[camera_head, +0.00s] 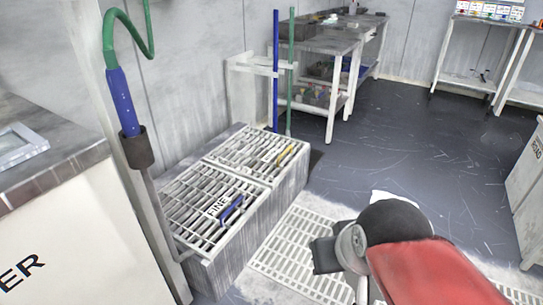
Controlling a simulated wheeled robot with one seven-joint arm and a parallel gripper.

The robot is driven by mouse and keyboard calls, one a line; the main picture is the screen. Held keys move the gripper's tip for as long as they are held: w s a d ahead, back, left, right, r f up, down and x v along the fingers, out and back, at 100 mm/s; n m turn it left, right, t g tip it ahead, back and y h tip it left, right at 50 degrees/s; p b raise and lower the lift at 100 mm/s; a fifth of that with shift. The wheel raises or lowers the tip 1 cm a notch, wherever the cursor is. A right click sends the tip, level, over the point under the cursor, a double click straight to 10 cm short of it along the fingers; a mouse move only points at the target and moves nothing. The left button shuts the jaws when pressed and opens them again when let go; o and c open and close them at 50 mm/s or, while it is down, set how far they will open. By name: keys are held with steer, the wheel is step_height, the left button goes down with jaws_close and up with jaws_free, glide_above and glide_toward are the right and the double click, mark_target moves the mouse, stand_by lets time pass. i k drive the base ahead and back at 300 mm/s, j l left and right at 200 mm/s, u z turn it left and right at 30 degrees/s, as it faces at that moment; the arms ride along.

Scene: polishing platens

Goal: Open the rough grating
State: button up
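A long grey box (267,207) stands on the floor by the wall, with two slatted gratings on top. The near grating (183,207) reads "FINE" and has a blue handle (232,208). The far grating (246,152) has a yellow handle (286,154); its lettering is too small to read. Both gratings lie flat over the box. My gripper (326,254) is dark and sits at the lower middle, to the right of the box and apart from both handles in the picture. Its fingers cannot be made out clearly.
A white floor grate (290,250) lies right of the box. A post with a blue-and-green hose (122,100) and a counter (60,165) stand at left. Blue (276,70) and green (290,70) poles stand behind the box, near a workbench (325,45). Dark floor is clear at right.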

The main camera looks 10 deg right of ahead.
mark_target(270, 155)
steer(key=i+l, duration=0.1)
steer(key=i, duration=0.5)
steer(key=i+l, duration=0.1)
steer(key=i, duration=0.45)
